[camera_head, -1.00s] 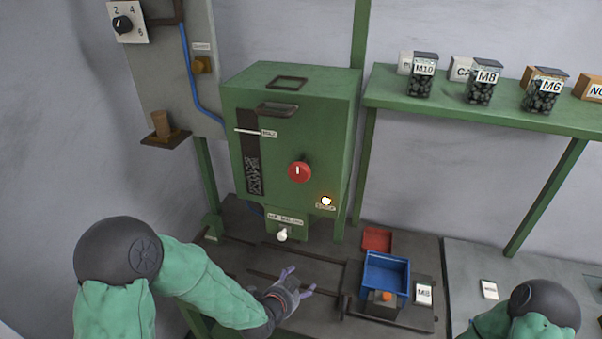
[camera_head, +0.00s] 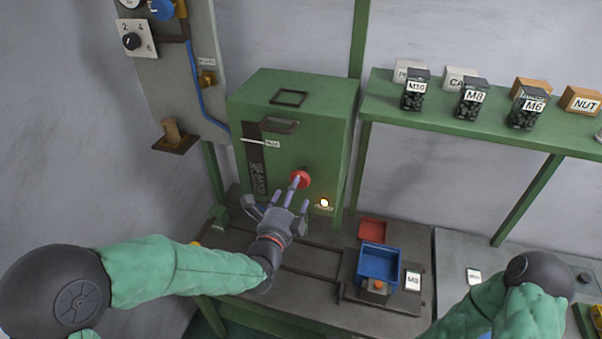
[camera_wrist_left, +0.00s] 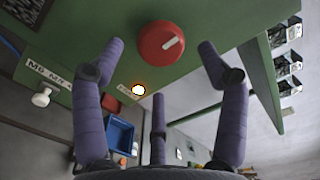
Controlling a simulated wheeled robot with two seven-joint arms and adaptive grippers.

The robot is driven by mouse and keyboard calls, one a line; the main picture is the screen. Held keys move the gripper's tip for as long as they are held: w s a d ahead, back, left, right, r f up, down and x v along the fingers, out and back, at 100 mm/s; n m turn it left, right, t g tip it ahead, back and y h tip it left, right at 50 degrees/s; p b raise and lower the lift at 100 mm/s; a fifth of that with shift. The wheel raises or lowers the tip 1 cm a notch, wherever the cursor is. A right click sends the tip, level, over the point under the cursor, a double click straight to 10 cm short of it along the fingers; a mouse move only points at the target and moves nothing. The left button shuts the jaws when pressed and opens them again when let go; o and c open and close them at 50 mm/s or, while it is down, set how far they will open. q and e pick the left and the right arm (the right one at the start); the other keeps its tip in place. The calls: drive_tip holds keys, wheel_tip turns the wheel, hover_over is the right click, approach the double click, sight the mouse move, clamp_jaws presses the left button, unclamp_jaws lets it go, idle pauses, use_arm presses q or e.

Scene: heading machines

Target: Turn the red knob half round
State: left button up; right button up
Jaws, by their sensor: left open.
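The red knob (camera_head: 301,179) is on the front of the green machine box (camera_head: 318,150). In the left wrist view the red knob (camera_wrist_left: 161,41) shows a white mark that points to the upper right. My left gripper (camera_head: 277,194) is in front of the machine, just below and left of the knob in the head view. Its purple fingers (camera_wrist_left: 158,75) are spread open and empty, and the knob lies ahead between the two upper ones, apart from them. My right gripper is out of view; only part of my right arm shows at lower right.
A lit lamp (camera_head: 324,203) is just below right of the knob. A white knob (camera_wrist_left: 41,97) is on the machine's lower part. A blue bin (camera_head: 379,262) and a red tray (camera_head: 373,230) are on the bench. A green shelf (camera_head: 470,118) with labelled jars is at right.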

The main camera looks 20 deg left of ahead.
sight(301, 176)
use_arm(q)
drive_tip(key=shift+w+d+p, duration=0.1)
drive_tip(key=shift+w+p, duration=0.9)
drive_tip(key=shift+w, duration=3)
drive_tip(key=c, duration=1)
